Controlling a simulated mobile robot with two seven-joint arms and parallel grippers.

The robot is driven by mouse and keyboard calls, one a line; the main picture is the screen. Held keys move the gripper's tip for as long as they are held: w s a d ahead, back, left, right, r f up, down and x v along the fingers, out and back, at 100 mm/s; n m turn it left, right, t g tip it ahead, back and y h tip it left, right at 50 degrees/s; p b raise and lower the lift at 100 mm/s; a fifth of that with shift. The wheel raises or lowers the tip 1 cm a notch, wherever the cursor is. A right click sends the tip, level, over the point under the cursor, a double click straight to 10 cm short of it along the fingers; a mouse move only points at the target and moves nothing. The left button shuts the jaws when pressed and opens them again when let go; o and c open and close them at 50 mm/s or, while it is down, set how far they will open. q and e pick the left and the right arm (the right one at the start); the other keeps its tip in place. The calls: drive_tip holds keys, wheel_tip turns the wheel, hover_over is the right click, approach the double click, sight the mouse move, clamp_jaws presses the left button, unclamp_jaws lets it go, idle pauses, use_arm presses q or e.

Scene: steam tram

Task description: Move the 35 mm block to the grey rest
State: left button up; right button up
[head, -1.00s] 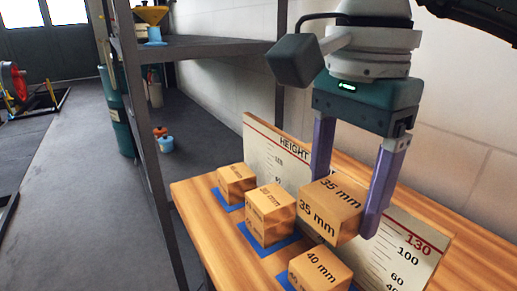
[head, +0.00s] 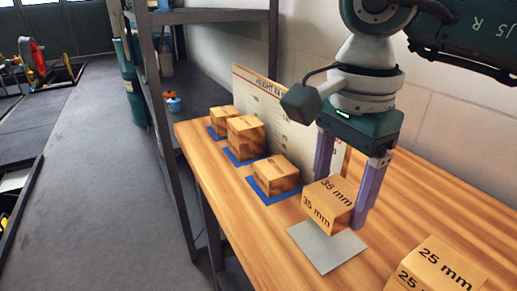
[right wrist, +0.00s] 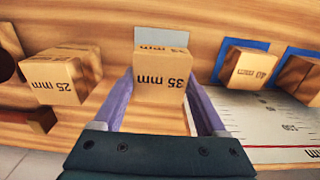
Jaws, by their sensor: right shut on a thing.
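The 35 mm block (head: 328,205) is a wooden cube with black lettering. My right gripper (head: 342,200) is shut on it, one purple finger on each side. In the head view the block appears just above the far part of the grey rest (head: 325,250), a flat grey square on the bench. I cannot tell whether block and rest touch. In the right wrist view the block (right wrist: 161,78) sits between the fingers, and the grey rest (right wrist: 162,37) shows beyond it, partly hidden. My left gripper is not in view.
The 25 mm block (head: 437,268) stands at the near right on the wooden bench (head: 240,215). Several other wooden blocks stand on blue mats, including the nearest mat (head: 262,192). A height board (head: 262,95) stands behind them. A metal shelf (head: 160,110) is at the left.

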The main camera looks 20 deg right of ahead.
wheel_tip(320, 180, down, 3)
drive_tip(key=shift+f+b, duration=0.2)
drive_tip(key=shift+b, duration=0.9)
drive_tip(key=shift+f+b, duration=0.85)
drive_tip(key=o, duration=1.2)
drive_tip(key=shift+o, duration=0.7)
drive_tip(key=shift+r, duration=0.1)
